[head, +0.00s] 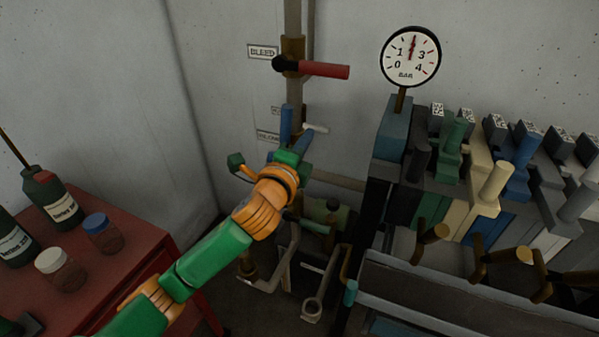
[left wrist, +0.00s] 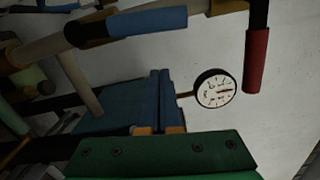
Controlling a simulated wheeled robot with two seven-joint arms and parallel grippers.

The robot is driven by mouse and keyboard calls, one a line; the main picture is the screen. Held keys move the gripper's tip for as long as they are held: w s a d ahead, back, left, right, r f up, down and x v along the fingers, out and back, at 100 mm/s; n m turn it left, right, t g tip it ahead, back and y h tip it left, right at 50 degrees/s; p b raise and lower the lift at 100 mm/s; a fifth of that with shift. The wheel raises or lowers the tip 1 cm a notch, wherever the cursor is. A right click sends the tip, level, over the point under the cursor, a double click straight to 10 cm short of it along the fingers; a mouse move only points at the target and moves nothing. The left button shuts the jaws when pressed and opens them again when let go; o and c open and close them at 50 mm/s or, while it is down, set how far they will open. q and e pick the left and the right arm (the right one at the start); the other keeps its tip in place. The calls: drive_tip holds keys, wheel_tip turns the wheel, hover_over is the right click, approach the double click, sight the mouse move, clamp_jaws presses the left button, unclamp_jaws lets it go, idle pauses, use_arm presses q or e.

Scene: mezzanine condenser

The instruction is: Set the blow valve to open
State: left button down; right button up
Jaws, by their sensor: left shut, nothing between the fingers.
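On the pipe at the back wall, a lever with a blue handle (head: 286,125) stands about upright. In the left wrist view the blue handle (left wrist: 145,22) lies across the top. My left gripper (head: 303,140) is just right of and below the blue handle. In the left wrist view its two blue fingers (left wrist: 160,95) are together with nothing between them. I cannot tell whether they touch the lever. My right gripper is out of view.
Above, the red lever (head: 323,70) by the BLEED label (head: 263,51) points right. A pressure gauge (head: 411,57) and a lever bank (head: 480,170) stand right. A red table (head: 120,255) with bottles and jars stands left.

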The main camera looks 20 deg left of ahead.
use_arm(q)
drive_tip(key=s+p, duration=0.2)
drive_tip(key=s, duration=0.8)
drive_tip(key=w+a+f+n+g+y, duration=0.1)
drive_tip(key=a+f+n+g, duration=0.15)
drive_tip(key=f, duration=0.85)
drive_tip(key=w+a+f+n+g, duration=0.1)
drive_tip(key=w+f+n+g, duration=0.15)
drive_tip(key=f, duration=0.85)
drive_tip(key=s+a+f+n+g, duration=0.15)
drive_tip(key=s+f, duration=0.25)
drive_tip(key=f, duration=0.4)
drive_tip(key=s+f+n+g, duration=0.3)
drive_tip(key=s+f, duration=0.1)
drive_tip(key=f, duration=0.4)
drive_tip(key=s+d+f+n+g, duration=0.1)
drive_tip(key=s+f, duration=0.4)
drive_tip(key=s, duration=0.5)
drive_tip(key=s+d+f+n+g+h, duration=0.1)
drive_tip(key=s+f+n+g, duration=0.3)
drive_tip(key=s, duration=0.6)
drive_tip(key=s+d+f+n+g, duration=0.2)
drive_tip(key=s+f, duration=0.6)
drive_tip(key=s, duration=0.3)
drive_tip(key=shift+f, duration=0.2)
